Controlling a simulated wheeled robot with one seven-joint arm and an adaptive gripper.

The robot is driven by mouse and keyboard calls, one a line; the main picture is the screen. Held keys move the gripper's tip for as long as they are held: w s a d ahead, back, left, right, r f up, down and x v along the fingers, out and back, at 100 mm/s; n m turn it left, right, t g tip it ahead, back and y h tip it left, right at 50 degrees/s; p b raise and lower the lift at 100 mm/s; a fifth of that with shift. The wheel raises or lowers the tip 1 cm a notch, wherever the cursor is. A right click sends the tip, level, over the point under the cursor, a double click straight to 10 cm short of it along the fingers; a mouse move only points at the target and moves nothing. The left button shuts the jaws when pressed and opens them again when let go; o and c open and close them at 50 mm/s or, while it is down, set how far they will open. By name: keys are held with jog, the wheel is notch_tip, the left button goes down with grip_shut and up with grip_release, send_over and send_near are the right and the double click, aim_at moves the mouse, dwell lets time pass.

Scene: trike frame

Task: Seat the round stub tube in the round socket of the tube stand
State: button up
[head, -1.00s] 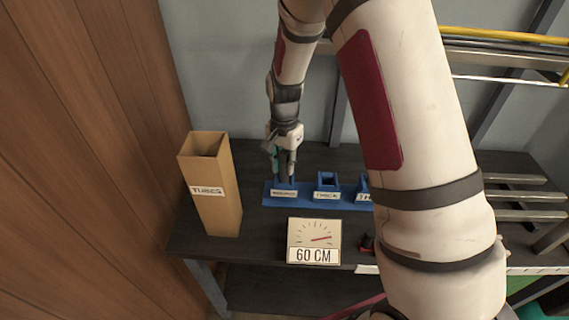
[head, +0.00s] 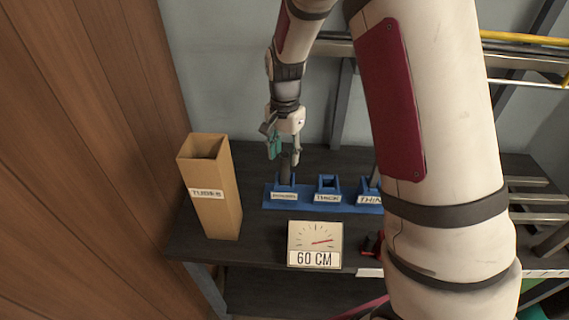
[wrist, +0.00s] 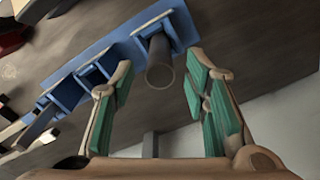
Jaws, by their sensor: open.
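The dark round stub tube (head: 285,165) stands upright in the left socket of the blue tube stand (head: 303,205), the one with a label that seems to read "ROUND". In the wrist view the tube (wrist: 159,66) shows its open end, with its lower end inside the blue socket. My gripper (head: 284,158) is open around and just above the tube's top. In the wrist view its green-padded fingers (wrist: 160,90) are spread on both sides of the tube, with nothing between them touching it. How deep the tube sits in the socket is hidden.
The stand's middle socket (head: 328,184), labelled "THICK", looks empty. The right one (head: 369,190), labelled "THIN", is partly behind my arm. A tall cardboard box (head: 215,190) labelled "TUBES" stands at left. A "60 CM" gauge card (head: 315,244) is in front of the stand.

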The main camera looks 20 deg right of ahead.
notch_tip(320, 180, up, 6)
jog(key=shift+r, duration=0.15)
jog(key=s+r+n+t, duration=0.2)
jog(key=s+r+n, duration=0.3)
jog(key=s+r, duration=0.75)
jog(key=s+r+n+t, duration=0.2)
jog(key=s+n, duration=0.3)
jog(key=s, duration=0.9)
jog(key=shift+s+d+r+t, duration=0.2)
jog(key=shift+r+t, duration=0.1)
jog(key=shift+t, duration=0.2)
